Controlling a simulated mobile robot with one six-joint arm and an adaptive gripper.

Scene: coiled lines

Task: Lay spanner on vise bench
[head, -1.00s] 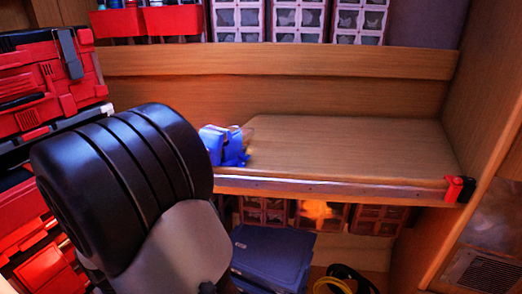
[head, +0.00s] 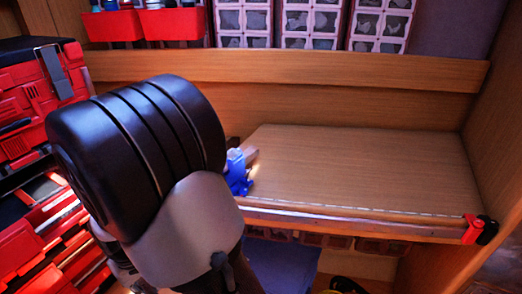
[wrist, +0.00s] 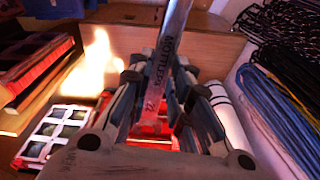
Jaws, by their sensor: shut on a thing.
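The vise bench (head: 360,170) is a wooden worktop with a pale metal front edge, in the middle and right of the head view. A blue vise (head: 238,172) stands at its left end, partly hidden behind my arm. In the wrist view my gripper (wrist: 158,82) is shut on the spanner (wrist: 174,35), a silver metal bar with dark lettering. The spanner runs up out of the top of that view, so its far end is hidden. My gripper and the spanner are hidden behind my arm in the head view.
A red and black clamp (head: 473,229) sits at the bench's front right corner. Red tool cases (head: 35,110) stand at the left. Drawer units (head: 310,25) and red bins (head: 170,23) sit above the back ledge. Coiled lines (wrist: 285,75) hang at the right in the wrist view.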

